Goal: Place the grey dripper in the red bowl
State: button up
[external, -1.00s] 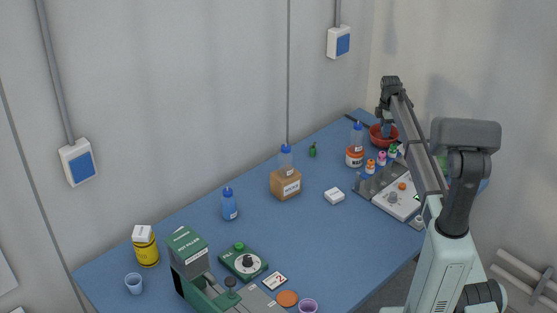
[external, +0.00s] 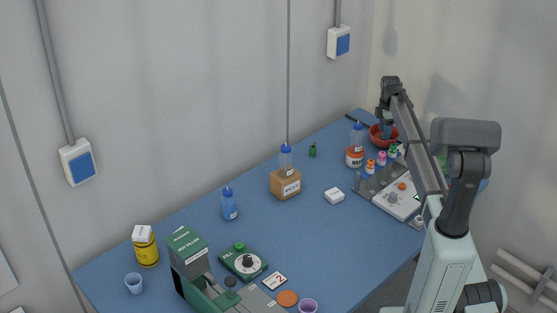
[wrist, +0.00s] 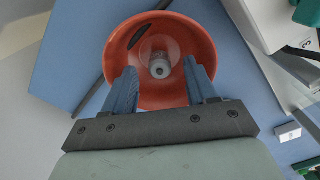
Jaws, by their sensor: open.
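The red bowl (external: 376,138) stands at the far right corner of the blue table, and in the wrist view its orange-red inside (wrist: 122,52) faces my camera. My gripper (wrist: 160,66) is over the bowl with its two blue-grey fingers apart, reaching within the rim. A small grey round piece, apparently the grey dripper (wrist: 159,68), shows inside the bowl between the fingertips, with a paler round area around it. The fingers look clear of it. I cannot tell if it touches the bowl's floor. In the external view my gripper (external: 387,130) hides the bowl's inside.
A white-labelled orange jar (external: 355,157) stands left of the bowl, with a blue-capped bottle (external: 357,137) behind it. Small coloured bottles (external: 381,159) and a white-topped board (external: 397,200) lie nearer. A dark rod (external: 356,121) lies behind.

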jog(key=shift+r, duration=3.5)
jog(key=shift+d, duration=0.1)
